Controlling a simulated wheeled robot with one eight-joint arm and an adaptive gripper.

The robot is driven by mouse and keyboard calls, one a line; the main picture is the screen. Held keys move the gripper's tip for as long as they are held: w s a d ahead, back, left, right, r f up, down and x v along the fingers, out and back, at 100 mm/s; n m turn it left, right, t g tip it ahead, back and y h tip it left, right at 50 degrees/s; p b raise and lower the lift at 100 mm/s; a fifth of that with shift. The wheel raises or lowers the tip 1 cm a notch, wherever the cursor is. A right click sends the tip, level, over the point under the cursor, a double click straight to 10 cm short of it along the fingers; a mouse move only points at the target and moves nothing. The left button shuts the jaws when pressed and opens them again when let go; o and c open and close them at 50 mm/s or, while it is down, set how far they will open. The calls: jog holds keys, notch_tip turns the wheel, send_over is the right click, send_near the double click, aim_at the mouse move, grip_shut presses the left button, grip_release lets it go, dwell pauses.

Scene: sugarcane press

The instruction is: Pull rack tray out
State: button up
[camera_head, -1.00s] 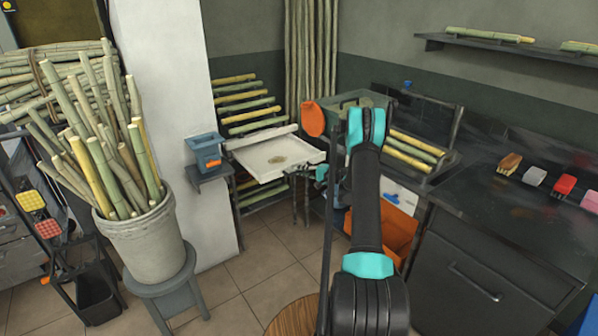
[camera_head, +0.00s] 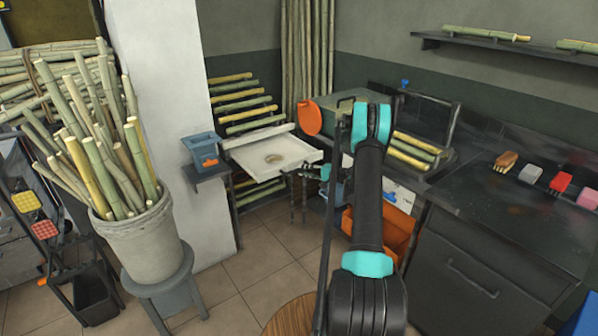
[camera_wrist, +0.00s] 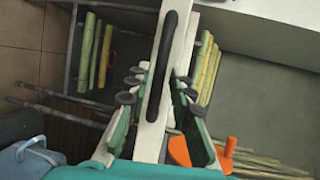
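The white rack tray (camera_head: 290,167) sticks out from the rack (camera_head: 238,205) at the back, with a small brownish patch on its floor. In the wrist view its pale front panel (camera_wrist: 151,142) runs up the middle and bears a long black handle (camera_wrist: 160,75). My gripper (camera_wrist: 157,98) is open, with one green-padded finger on each side of the handle and a visible gap between them. I cannot tell whether a pad touches the panel. In the head view my gripper (camera_head: 308,171) is at the tray's right front side, small and partly hidden.
A bucket of cane (camera_head: 150,240) stands on a stool at left, beside a white pillar (camera_head: 165,90). A blue-grey box (camera_head: 200,148) sits on a small wall shelf. The dark counter (camera_head: 500,215) fills the right. Tiled floor lies open in front of the rack.

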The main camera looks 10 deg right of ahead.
jog(key=v, duration=0.8)
jog(key=shift+d+r, duration=0.1)
jog(key=shift+d, duration=0.05)
jog(key=shift+s, duration=0.1)
jog(key=s+a+r+n+g+h, duration=0.25)
jog(key=s+a+r, duration=0.25)
jog(key=s+a, duration=0.3)
jog(key=s+a+r+n+g+h, duration=0.25)
jog(key=s+a+r, duration=0.4)
jog(key=s, duration=0.35)
jog(key=s+f+n+g+h, duration=0.1)
jog(key=s+n+h, duration=0.1)
jog(key=s, duration=1.2)
jog(key=s+d+f+n+h, duration=0.1)
jog(key=s+h, duration=0.3)
jog(key=s, duration=0.9)
jog(key=shift+s+d+f+n+g+h, duration=0.2)
jog(key=shift+s+f+n+g+h, duration=0.2)
jog(key=shift+f+n, duration=0.25)
jog(key=shift+w+r, duration=0.1)
